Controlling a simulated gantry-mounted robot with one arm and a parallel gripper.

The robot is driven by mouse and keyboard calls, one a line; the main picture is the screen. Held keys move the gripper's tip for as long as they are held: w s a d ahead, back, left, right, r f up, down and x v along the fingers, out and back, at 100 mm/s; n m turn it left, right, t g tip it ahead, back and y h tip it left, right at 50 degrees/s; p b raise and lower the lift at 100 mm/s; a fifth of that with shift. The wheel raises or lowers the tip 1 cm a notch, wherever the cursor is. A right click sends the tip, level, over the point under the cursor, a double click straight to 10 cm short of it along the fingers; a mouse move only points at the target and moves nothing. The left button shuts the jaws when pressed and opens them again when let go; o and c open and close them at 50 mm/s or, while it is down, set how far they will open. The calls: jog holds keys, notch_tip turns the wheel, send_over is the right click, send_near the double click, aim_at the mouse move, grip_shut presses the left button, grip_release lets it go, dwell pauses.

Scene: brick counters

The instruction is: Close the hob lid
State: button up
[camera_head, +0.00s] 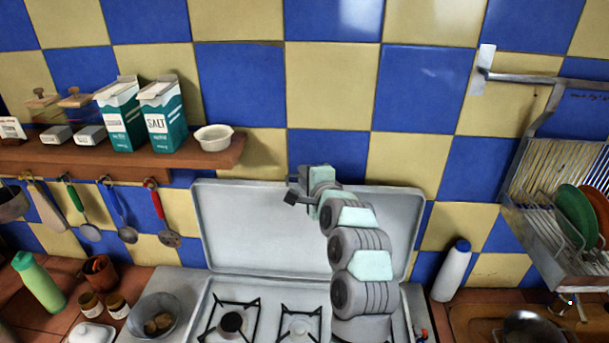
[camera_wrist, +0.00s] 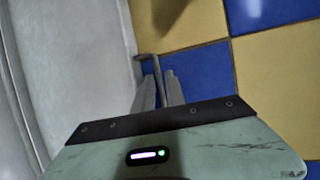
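The hob lid (camera_head: 245,230) is a pale grey panel, raised upright at the back of the hob (camera_head: 265,296) against the tiled wall. My arm crosses in front of its right half and hides part of it. My gripper (camera_head: 291,190) is at the lid's upper edge, near its middle. In the wrist view, a large pale surface, likely the lid (camera_wrist: 75,60), fills the left side. My gripper's fingers (camera_wrist: 160,88) point past its edge, with the tiles to the right. Contact with the lid is unclear.
A wooden shelf (camera_head: 110,158) with salt cartons and a white bowl (camera_head: 213,137) is at left, with utensils hanging below. A metal bowl (camera_head: 153,315) stands left of the hob. A white bottle (camera_head: 451,270) and dish rack (camera_head: 560,210) are at right.

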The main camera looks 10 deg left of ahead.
jog(key=shift+w+a, duration=0.15)
jog(key=shift+w, duration=0.05)
jog(key=shift+c, duration=0.4)
grip_shut()
dwell(1.0)
